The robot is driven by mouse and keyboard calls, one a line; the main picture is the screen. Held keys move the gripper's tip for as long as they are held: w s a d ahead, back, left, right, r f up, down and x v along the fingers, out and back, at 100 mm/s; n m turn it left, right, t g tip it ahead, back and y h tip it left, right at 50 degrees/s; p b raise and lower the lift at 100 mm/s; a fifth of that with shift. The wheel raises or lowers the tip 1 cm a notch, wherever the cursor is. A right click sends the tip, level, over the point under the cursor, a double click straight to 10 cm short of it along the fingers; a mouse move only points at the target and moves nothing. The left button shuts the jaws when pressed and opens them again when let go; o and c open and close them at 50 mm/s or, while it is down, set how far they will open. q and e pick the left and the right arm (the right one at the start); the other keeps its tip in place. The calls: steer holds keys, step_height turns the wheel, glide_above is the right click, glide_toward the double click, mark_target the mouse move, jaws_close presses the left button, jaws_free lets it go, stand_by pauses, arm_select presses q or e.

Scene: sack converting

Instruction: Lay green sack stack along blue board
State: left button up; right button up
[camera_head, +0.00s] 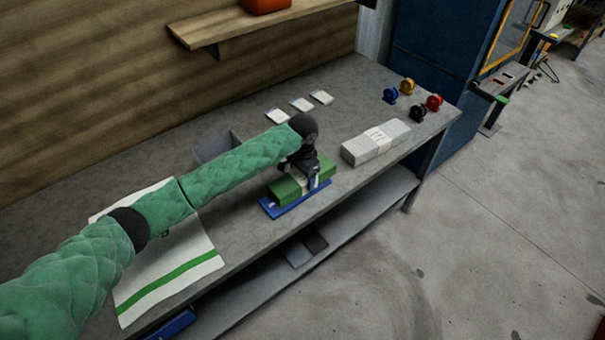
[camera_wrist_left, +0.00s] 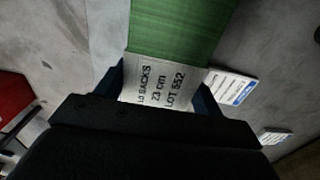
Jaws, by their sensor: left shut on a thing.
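The green sack stack (camera_head: 274,191) has a white paper band around its middle. It is over the blue board (camera_head: 296,206), with its length roughly along the board's length. My left gripper (camera_head: 306,181) is shut on the stack from above at the band. In the left wrist view the green stack (camera_wrist_left: 180,30) extends beyond the fingers, and its printed band (camera_wrist_left: 158,88) lies between them. The board does not show clearly there. My right gripper is not in view.
A pale banded stack (camera_head: 365,148) lies to the right on the grey bench. Small white cards (camera_head: 301,104) lie behind, with coloured rolls (camera_head: 417,112) at the far right. A grey bin (camera_head: 212,147) stands behind my left arm. A green-striped white sheet (camera_head: 150,285) lies left.

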arm_select(q)
steer(key=shift+f, duration=0.2)
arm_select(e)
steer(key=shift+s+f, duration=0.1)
arm_select(q)
steer(key=o, duration=1.1)
steer(key=shift+o, duration=0.8)
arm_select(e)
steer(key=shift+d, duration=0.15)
arm_select(q)
steer(key=shift+r, duration=0.1)
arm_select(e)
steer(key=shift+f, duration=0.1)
arm_select(q)
steer(key=shift+r+b, duration=0.3)
step_height(320, 180, up, 10)
steer(key=b, duration=0.3)
steer(key=shift+d+b, duration=0.1)
steer(key=shift+b, duration=0.25)
steer(key=shift+r, duration=0.7)
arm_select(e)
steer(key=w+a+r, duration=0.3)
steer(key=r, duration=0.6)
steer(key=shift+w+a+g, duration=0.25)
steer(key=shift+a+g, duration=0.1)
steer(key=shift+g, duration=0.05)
